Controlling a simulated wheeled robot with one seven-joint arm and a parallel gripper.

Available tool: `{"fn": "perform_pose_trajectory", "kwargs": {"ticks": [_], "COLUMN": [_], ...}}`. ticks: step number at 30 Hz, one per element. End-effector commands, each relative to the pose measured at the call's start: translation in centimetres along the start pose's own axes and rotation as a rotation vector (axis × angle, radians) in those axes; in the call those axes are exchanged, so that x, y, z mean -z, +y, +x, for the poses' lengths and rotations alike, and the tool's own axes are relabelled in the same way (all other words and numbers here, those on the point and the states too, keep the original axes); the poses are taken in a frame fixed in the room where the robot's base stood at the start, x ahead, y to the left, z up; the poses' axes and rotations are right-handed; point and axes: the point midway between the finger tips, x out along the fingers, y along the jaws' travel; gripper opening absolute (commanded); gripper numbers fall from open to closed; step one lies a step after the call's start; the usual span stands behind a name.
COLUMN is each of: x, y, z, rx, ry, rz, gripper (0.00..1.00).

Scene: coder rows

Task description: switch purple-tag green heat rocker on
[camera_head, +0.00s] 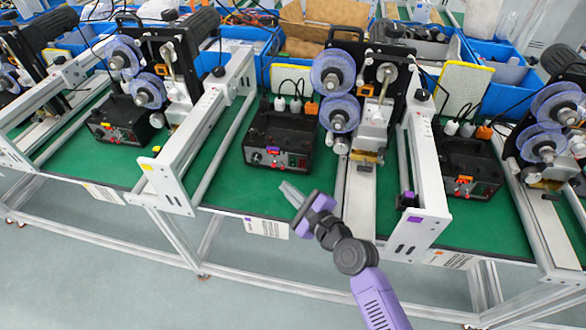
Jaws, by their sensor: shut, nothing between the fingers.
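A black control box (277,140) with a small purple tag (273,149) on its front stands on the green bench top in the middle. Its front panel carries a knob at the left (257,157) and small red and dark controls at the right (292,161). The green heat rocker is too small to make out, and I cannot tell its position. My gripper (288,190) is shut and empty. It appears in front of and below the box's panel in the picture, apart from it, with its fingers pointing up and left.
A yellow-tagged box (122,123) stands left and an orange-tagged box (468,160) right. White metal frames (175,185) (420,215) flank the middle station. Purple reels (333,73) and a black machine stand right of the middle box. Green bench surface (235,180) in front is clear.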

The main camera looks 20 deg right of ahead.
Motion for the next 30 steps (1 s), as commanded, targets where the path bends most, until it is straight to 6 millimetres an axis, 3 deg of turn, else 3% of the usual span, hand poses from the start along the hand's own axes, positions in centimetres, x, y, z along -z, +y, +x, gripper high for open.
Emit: {"fn": "perform_pose_trajectory", "kwargs": {"ticks": [12, 30], "x": [2.6, 2.9], "y": [-2.4, -2.9], "z": [3.4, 4.0], "rx": [0.001, 0.0], "ry": [0.0, 0.0], "rz": [0.0, 0.0], "gripper": [0.0, 0.0]}}
